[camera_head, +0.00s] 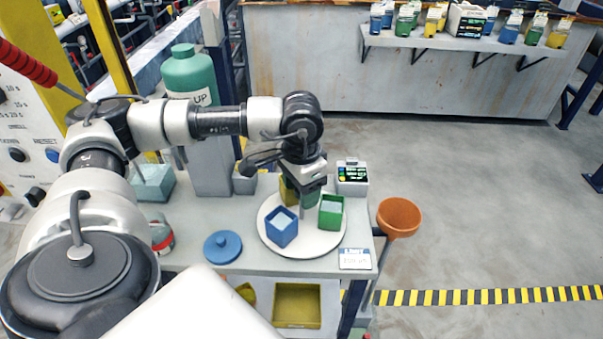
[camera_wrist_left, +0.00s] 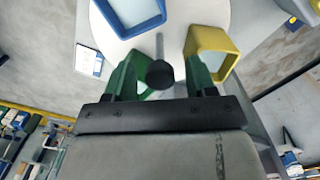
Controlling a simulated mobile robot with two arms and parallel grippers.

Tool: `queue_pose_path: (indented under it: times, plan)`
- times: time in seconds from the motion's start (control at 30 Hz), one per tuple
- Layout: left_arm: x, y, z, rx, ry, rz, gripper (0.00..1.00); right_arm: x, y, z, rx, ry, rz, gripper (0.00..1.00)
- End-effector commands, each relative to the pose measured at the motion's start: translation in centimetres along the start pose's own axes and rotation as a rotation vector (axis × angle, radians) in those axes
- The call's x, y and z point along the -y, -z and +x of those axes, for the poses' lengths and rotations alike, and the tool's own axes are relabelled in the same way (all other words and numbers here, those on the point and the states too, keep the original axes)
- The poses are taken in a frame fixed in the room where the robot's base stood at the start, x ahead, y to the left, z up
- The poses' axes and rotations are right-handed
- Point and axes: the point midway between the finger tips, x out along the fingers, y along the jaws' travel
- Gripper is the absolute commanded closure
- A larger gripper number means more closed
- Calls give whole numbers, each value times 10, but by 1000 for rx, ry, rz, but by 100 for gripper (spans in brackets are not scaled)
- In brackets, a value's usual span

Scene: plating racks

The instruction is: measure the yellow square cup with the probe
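The yellow square cup (camera_head: 286,192) stands at the back left of a round white plate (camera_head: 325,241), partly hidden by my left gripper. The wrist view shows it right of the gripper (camera_wrist_left: 212,45). A blue square cup (camera_head: 282,226) and a green square cup (camera_head: 331,212) share the plate. A grey upright post (camera_head: 302,209) with a dark knob (camera_wrist_left: 160,74) stands near the plate's middle. My left gripper (camera_head: 305,186) is low over the post. Its green fingers (camera_wrist_left: 160,76) are apart on either side of the knob, with visible gaps. No separate probe is clearly visible.
A small display box (camera_head: 352,176) stands behind the plate. A blue lid (camera_head: 222,246) lies left, a card (camera_head: 355,259) at the front right. A large green-capped bottle (camera_head: 196,110) stands behind. An orange funnel (camera_head: 399,216) is beyond the table's right edge.

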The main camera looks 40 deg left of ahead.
Motion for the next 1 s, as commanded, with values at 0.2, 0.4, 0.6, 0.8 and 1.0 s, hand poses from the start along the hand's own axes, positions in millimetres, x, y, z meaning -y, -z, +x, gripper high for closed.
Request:
queue_pose_path:
  times: [0.2,0.4,0.6,0.8,1.0]
  plan:
    - [0,0,0,0,0,0,44,0,0,0,0,0,0,52]
    - [0,1,-21,-4,1,0,44,0,0,3,0,0,0,52]
    - [0,1,-62,-5,1,0,44,0,-1,7,0,0,0,52]
    - [0,1,-95,-3,1,0,44,0,-1,9,0,0,0,52]
    - [0,0,-108,0,0,0,44,0,-1,10,0,0,0,52]
